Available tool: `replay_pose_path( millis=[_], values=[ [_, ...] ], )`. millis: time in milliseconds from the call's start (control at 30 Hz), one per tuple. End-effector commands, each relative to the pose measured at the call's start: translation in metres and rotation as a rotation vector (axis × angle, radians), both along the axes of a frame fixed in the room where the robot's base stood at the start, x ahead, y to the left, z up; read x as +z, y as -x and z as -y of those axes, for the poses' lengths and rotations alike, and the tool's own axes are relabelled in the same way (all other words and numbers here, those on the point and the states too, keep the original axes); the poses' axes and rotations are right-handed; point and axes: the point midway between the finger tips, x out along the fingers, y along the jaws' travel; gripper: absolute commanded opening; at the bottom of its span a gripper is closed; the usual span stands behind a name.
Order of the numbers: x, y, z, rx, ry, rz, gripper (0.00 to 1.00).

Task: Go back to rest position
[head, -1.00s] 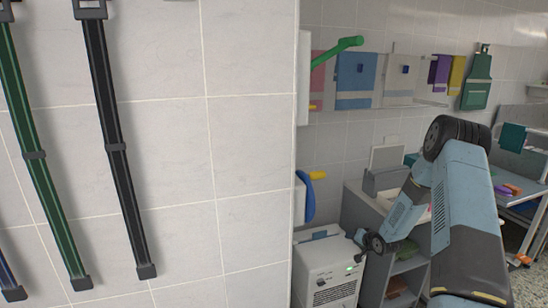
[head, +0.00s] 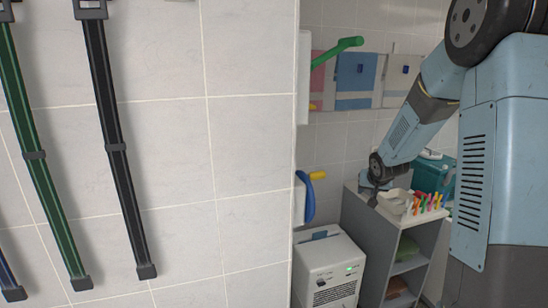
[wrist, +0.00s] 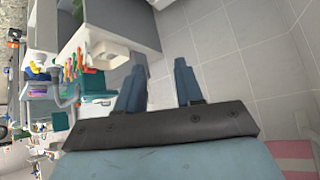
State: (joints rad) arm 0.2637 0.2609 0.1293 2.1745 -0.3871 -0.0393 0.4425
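My gripper shows in the wrist view (wrist: 158,78), its two dark blue fingers apart with only floor and wall tiles seen between them. It is open and empty. In the head view my blue-grey arm is bent on the right side, its forearm reaching down and left over the grey shelf unit (head: 391,246). The fingers are not clear in the head view.
The shelf unit carries a pale tray and several coloured clips (head: 427,203), with a teal box (head: 440,172) behind. A white machine (head: 328,270) stands left of it. A tiled wall with hanging straps (head: 118,148) fills the left. Towels (head: 354,80) hang behind.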

Motion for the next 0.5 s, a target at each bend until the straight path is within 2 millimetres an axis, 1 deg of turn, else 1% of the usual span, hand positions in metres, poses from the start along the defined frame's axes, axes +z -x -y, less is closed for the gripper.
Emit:
replay_pose_path(
  millis=[33,200,367,500],
  values=[
    [0.016,0.011,-0.003,0.001,0.017,-0.003,0.36],
    [0.054,0.049,-0.011,-0.002,0.06,-0.034,0.36],
    [0.085,0.088,-0.021,0.001,0.09,-0.064,0.36],
    [0.109,0.125,-0.028,0.005,0.107,-0.091,0.36]
  ],
)
